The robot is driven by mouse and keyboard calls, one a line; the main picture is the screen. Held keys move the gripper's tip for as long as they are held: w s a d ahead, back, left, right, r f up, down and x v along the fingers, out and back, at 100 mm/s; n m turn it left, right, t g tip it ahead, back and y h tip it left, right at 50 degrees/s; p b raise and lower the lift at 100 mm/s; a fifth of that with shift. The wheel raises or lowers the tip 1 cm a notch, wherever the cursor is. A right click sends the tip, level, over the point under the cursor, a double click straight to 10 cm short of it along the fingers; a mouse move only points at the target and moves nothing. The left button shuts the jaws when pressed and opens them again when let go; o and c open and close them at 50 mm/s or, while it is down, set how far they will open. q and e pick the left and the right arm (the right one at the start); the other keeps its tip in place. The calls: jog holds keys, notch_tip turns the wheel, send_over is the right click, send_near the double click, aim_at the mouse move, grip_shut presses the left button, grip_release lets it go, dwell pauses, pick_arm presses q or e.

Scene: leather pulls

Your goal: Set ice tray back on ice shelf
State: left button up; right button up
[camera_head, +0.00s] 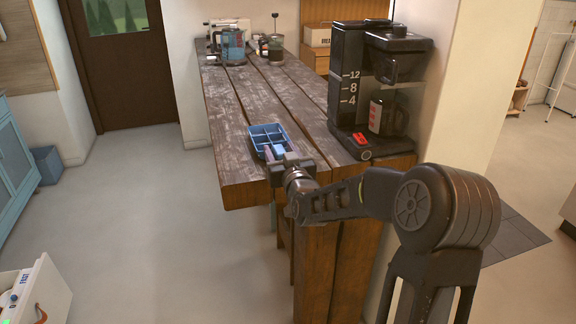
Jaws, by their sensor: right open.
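The blue ice tray (266,135), with several open compartments, lies on the dark plank top of the wooden counter (245,180), close to its near end. My right gripper (278,153) is open at the near end of the tray. Its fingers overlap the tray's near edge in the picture; I cannot tell whether they touch it. The gripper hides part of that edge. My left gripper is not in view. I cannot make out an ice shelf in this view.
A black coffee maker (348,85) with a carafe (388,115) stands right of the tray, beside a wall. Jars and a pitcher (233,45) stand at the counter's far end. A white open container (45,290) is at lower left.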

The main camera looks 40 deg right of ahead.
jog(key=b+v, duration=0.2)
jog(key=v, duration=0.9)
dwell(0.4)
jog(key=a+f+g+y, duration=0.2)
jog(key=a+f, duration=0.4)
jog(key=f, duration=0.3)
jog(key=s+a+f+n+g+y, duration=0.15)
jog(key=a+f, duration=0.35)
jog(key=f, duration=0.5)
jog(key=a+f+m+g+y, duration=0.1)
jog(key=a+f+g+y, duration=0.2)
jog(key=a+f, duration=0.45)
jog(key=s+a+f+g+y, duration=0.1)
jog(key=s+a+f+g, duration=0.4)
jog(key=s+a+f, duration=0.3)
jog(key=s+a+f+n+g+y, duration=0.1)
jog(key=s+a+f+g, duration=0.4)
jog(key=s+f, duration=0.9)
jog(key=s+a+y, duration=0.1)
jog(key=s+a, duration=0.1)
jog(key=a, duration=0.1)
jog(key=shift+s+a, duration=0.3)
jog(key=shift+s, duration=0.1)
jog(key=shift+n+y, duration=0.25)
jog(key=shift+c, duration=0.4)
